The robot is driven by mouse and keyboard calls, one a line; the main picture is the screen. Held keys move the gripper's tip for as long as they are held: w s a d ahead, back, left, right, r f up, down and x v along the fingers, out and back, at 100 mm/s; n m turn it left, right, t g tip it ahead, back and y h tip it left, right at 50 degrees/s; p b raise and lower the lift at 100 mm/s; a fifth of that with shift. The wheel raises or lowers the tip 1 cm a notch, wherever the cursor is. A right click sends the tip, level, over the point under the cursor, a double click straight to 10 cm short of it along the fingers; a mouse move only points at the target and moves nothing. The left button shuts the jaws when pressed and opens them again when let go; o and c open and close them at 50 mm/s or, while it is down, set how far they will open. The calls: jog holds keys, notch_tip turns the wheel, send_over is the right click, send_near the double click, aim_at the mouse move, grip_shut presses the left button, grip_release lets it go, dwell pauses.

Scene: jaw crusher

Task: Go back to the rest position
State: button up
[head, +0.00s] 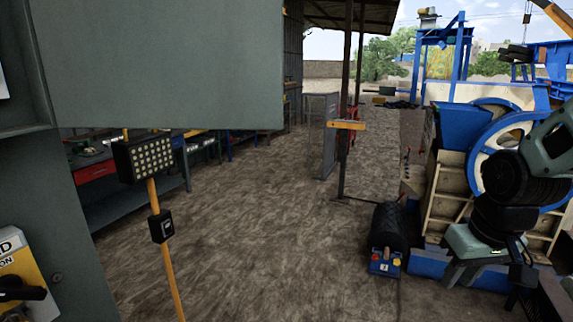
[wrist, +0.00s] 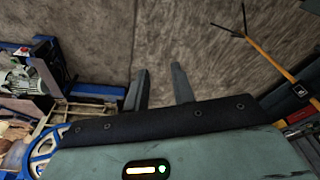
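My gripper (wrist: 160,72) shows in the wrist view with its two fingers apart and nothing between them. Bare brown ground lies beyond the fingertips. In the head view, my arm folds along the right edge, in front of the jaw crusher (head: 452,128); I cannot make out the fingers there. The crusher has a blue hopper and a large blue-rimmed wheel. In the wrist view, part of the blue wheel (wrist: 44,146) shows at the lower left, beside the gripper's body.
A grey cabinet (head: 60,220) with an open door (head: 158,62) fills the left. A yellow post (head: 168,255) with a lamp panel (head: 143,157) stands beside it. A black motor unit (head: 387,235) sits near the crusher. The dirt ground (head: 270,220) between is clear.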

jog(key=s+d+f, duration=0.2)
jog(key=s+d, duration=0.1)
jog(key=s, duration=0.2)
jog(key=s+a+f+n+g+b, duration=0.1)
jog(key=s+a+f+n+b, duration=0.2)
jog(key=a, duration=0.6)
jog(key=s+a+f+n+g+b, duration=0.1)
jog(key=s+a+f+n+b, duration=0.3)
jog(key=s+a+f+b, duration=0.3)
jog(key=s+a+b, duration=0.2)
jog(key=a, duration=0.1)
jog(key=shift+s, duration=0.25)
